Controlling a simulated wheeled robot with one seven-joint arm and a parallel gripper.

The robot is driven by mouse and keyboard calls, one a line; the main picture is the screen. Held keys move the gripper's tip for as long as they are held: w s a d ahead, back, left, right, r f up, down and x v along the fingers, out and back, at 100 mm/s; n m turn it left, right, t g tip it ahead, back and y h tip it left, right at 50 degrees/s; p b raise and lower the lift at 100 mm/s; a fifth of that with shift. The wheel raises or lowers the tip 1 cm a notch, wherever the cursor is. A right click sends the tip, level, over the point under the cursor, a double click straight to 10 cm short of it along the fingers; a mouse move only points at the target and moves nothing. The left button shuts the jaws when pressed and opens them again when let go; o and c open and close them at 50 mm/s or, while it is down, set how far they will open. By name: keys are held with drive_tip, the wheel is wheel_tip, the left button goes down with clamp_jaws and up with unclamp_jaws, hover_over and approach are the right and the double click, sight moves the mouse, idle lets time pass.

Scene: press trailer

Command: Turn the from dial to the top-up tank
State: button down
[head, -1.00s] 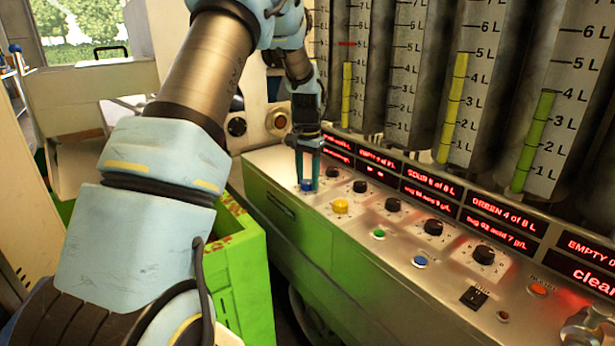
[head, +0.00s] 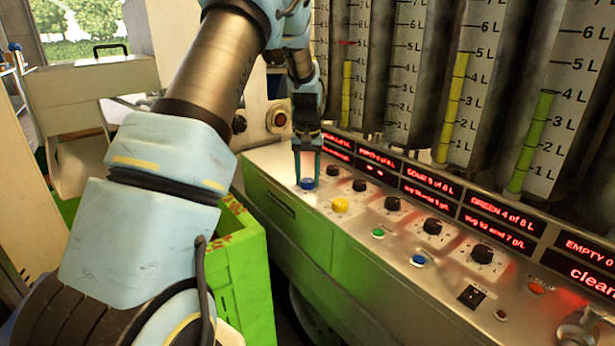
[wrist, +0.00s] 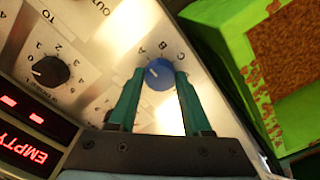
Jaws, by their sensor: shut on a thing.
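A blue dial (head: 307,184) sits at the far left end of the sloping metal control panel (head: 350,225). My gripper (head: 307,178) points down at it with its two green fingers. In the wrist view the fingers (wrist: 168,76) are on both sides of the same blue dial (wrist: 159,78), closed on it. Letters A, B and C are printed around it, and its pale pointer mark points to the upper left, toward the letters. I cannot read a "from" label or tell which letter is the top-up tank.
Several black dials (head: 433,227), a yellow button (head: 340,205), a green button (head: 378,233) and another blue button (head: 420,261) run along the panel. Red displays (head: 430,190) and tall gauge tubes (head: 455,110) stand behind. A green bin (head: 245,275) is below left.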

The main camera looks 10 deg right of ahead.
sight(307, 180)
drive_tip(key=shift+c, duration=1.7)
unclamp_jaws()
drive_tip(key=shift+r, duration=0.1)
wheel_tip(307, 180, up, 11)
drive_tip(key=b, duration=0.2)
drive_tip(key=shift+f, duration=0.2)
drive_tip(key=s+a+f+n, duration=0.1)
drive_tip(key=s+a+f, duration=0.2)
drive_tip(key=s+a, duration=0.8)
drive_tip(key=s+a+f+n+t, duration=0.1)
drive_tip(key=s+a+f, duration=0.3)
drive_tip(key=s+a, duration=0.7)
drive_tip(key=shift+s+f+n+t, duration=0.2)
drive_tip(key=shift+s+n+t, duration=0.1)
